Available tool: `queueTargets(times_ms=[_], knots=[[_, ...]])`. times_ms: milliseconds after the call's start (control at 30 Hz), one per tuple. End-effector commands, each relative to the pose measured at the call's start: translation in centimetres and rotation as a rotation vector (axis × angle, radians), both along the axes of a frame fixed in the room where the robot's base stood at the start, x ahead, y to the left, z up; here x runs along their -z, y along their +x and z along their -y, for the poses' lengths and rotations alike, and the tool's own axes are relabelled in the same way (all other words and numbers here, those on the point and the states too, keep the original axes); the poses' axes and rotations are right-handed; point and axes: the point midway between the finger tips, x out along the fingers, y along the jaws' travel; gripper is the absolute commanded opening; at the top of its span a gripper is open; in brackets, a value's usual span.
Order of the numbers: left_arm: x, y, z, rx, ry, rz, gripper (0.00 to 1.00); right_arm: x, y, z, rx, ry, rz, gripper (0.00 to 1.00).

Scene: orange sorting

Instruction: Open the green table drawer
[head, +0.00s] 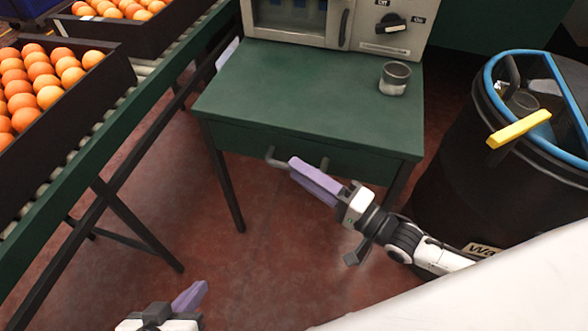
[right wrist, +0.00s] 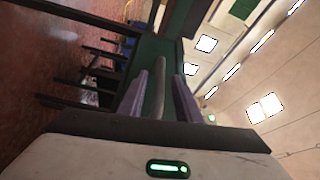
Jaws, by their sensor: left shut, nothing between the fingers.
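The green table (head: 300,85) stands in the middle of the head view, with its drawer front (head: 240,140) facing me. The drawer looks shut, flush with the table. Its grey bar handle (head: 276,158) is partly hidden by my right gripper (head: 300,172). In the right wrist view the handle (right wrist: 160,88) runs between the purple fingers of my right gripper (right wrist: 158,98), which are apart with gaps on both sides. My left gripper (head: 192,296) is low at the left of the head view, shut and empty, away from the table.
A grey machine (head: 345,35) with a knob and a metal cup (head: 395,78) stand on the table. A black bin (head: 450,150) with a blue rim is at the right. A conveyor (head: 130,95) with crates of oranges is at the left. The floor before the drawer is clear.

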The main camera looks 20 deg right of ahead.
Motion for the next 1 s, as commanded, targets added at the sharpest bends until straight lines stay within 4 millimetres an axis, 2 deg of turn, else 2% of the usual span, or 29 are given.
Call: queueTargets(times_ms=[200,533,700,733,1000], knots=[[0.3,0.1,0.3,0.018,0.002,-0.012,0.00,-0.1,1.9,-1.3,0.001,0.001,0.001,0.31],[0.3,0.1,0.4,0.021,0.002,-0.016,0.00,-0.2,2.2,-1.5,0.000,-0.001,-0.001,0.31],[0.3,0.1,0.4,0.021,0.002,-0.016,0.00,-0.2,2.2,-1.5,0.000,-0.001,-0.001,0.02],[0.3,0.1,0.4,0.021,0.002,-0.016,0.00,-0.2,2.2,-1.4,0.000,-0.001,-0.001,0.00],[0.2,0.1,0.4,0.020,0.002,-0.014,0.00,-0.2,2.1,-1.5,0.000,-0.001,-0.001,0.00]])
